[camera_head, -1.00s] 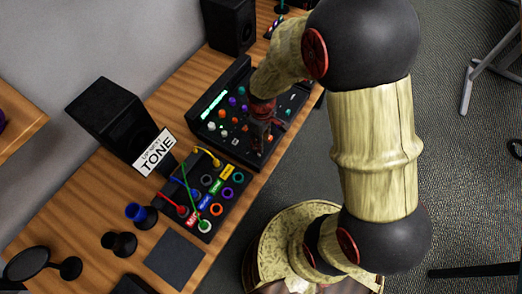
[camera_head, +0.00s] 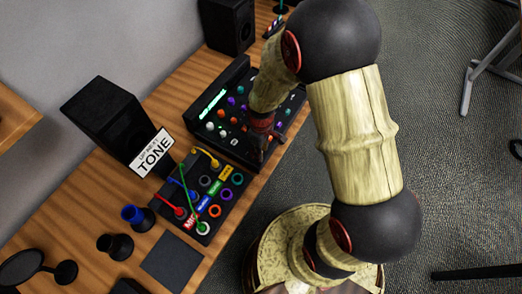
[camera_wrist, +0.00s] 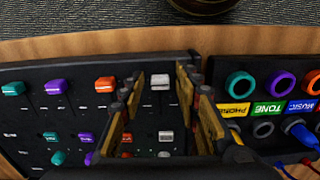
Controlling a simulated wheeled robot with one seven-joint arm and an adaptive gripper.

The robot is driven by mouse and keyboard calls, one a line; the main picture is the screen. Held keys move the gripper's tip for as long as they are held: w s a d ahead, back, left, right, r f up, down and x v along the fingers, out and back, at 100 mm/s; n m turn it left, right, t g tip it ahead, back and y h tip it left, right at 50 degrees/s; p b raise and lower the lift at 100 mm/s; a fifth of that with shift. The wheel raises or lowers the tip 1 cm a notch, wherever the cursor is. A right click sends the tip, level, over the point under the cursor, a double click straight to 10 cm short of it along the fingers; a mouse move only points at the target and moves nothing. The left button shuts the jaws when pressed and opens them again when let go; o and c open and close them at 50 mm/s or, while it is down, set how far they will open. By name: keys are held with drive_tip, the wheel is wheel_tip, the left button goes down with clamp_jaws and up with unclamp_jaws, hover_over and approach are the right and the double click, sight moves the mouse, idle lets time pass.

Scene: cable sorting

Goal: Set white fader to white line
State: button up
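The mixer (camera_head: 212,99) is a black console with coloured controls on the wooden desk. In the wrist view its faders run in a row of teal, purple, orange and white caps. The white fader (camera_wrist: 160,81) is at the right end of that row. My gripper (camera_wrist: 160,75) is open, with one finger on each side of the white fader; I cannot tell whether either touches it. In the head view my gripper (camera_head: 259,143) is over the mixer's lower right part and hides the white fader. I cannot make out the white line.
A patch box (camera_head: 236,198) with coloured rings and cables stands beside the mixer, on the right in the wrist view. A TONE sign (camera_head: 154,154) and black speakers (camera_head: 105,118) stand behind. A dark square pad (camera_head: 172,262) lies on the desk (camera_head: 85,205).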

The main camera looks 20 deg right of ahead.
clamp_jaws()
idle(0.7)
